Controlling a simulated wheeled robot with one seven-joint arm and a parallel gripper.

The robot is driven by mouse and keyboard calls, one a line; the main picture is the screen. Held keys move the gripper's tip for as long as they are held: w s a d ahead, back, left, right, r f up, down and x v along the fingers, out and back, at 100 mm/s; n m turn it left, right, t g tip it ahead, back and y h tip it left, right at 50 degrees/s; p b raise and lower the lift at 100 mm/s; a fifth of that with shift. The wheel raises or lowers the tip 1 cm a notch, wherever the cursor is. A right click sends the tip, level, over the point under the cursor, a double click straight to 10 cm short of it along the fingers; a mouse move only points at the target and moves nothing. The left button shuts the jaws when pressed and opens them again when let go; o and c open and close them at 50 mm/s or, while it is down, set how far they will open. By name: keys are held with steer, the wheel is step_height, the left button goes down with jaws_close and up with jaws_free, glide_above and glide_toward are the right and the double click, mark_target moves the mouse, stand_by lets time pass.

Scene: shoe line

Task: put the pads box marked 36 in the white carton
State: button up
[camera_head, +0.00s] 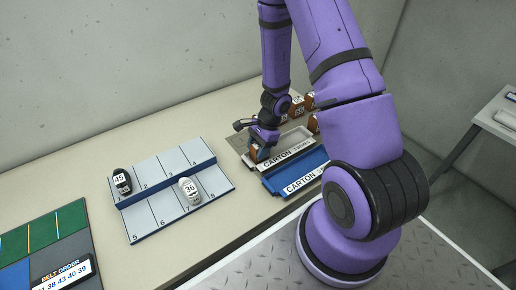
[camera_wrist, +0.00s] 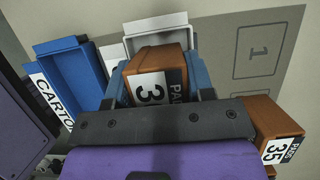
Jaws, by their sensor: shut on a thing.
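My gripper (camera_head: 262,147) is shut on a brown pads box (camera_head: 254,153). In the wrist view the box (camera_wrist: 160,62) sits between the two blue fingers, and its white label shows a 3; any second digit is hidden by my gripper. The white carton (camera_head: 292,150) is on the table with its label facing front. Its pale rim shows just beyond the held box in the wrist view (camera_wrist: 157,27). In the head view the box is at the carton's left end; I cannot tell whether it touches the carton.
A blue carton (camera_head: 297,174) stands in front of the white one. A brown box marked 35 (camera_wrist: 276,136) is close on the right in the wrist view. More brown boxes (camera_head: 297,106) stand behind. A numbered grey rack (camera_head: 150,214) holds shoes marked 45 (camera_head: 121,181) and 36 (camera_head: 190,190).

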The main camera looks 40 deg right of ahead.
steer(key=o, duration=0.9)
steer(key=shift+f, duration=0.1)
steer(key=shift+o, duration=0.2)
step_height(320, 180, up, 20)
steer(key=d+n, duration=0.1)
steer(key=n, duration=0.3)
steer(key=s+a+r+n+t+h, duration=0.2)
steer(key=s+r+n, duration=0.5)
steer(key=r, duration=0.5)
steer(key=s+a+r+n+t+h, duration=0.2)
steer(key=s+r+n, duration=0.5)
steer(key=s+r, duration=0.4)
steer(key=shift+s+a+r+t, duration=0.45)
steer(key=shift+a+t, duration=0.15)
steer(key=shift+a, duration=0.7)
steer(key=shift+f, duration=0.1)
